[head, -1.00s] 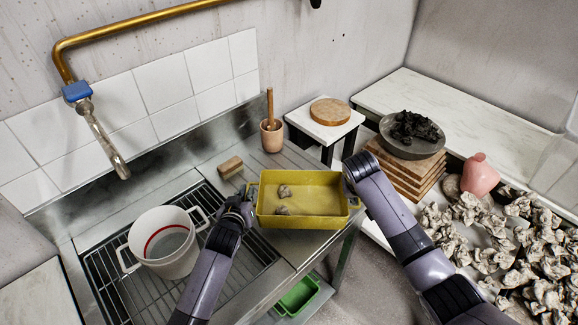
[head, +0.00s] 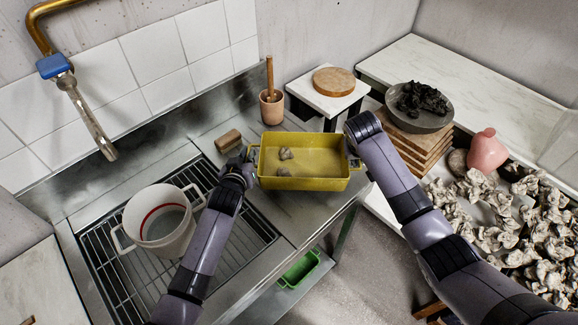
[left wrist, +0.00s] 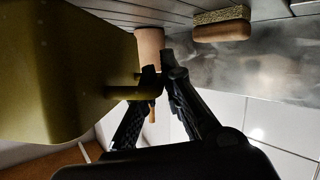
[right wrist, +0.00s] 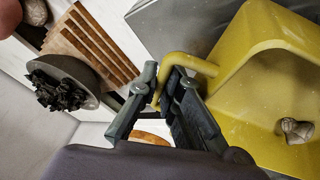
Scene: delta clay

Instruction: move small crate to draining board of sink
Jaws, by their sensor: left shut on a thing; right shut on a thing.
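The small crate (head: 305,183) is a shallow yellow tub with a loop handle at each end and a few grey lumps inside. It is over the ridged draining board (head: 215,127), to the right of the sink grid. I cannot tell whether its base touches the board. My left gripper (head: 249,160) is shut on the left handle, and the crate's side (left wrist: 60,70) fills the left of the left wrist view. My right gripper (head: 352,148) is shut on the right handle, the yellow loop (right wrist: 180,62) in the right wrist view.
A white bucket (head: 145,240) stands on the sink's grid, left of my left arm. A wooden brush (head: 228,140) and a mortar with pestle (head: 271,108) stand behind the crate. A green bin (head: 299,269) is below the board. Clay pieces (head: 510,240) cover the right.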

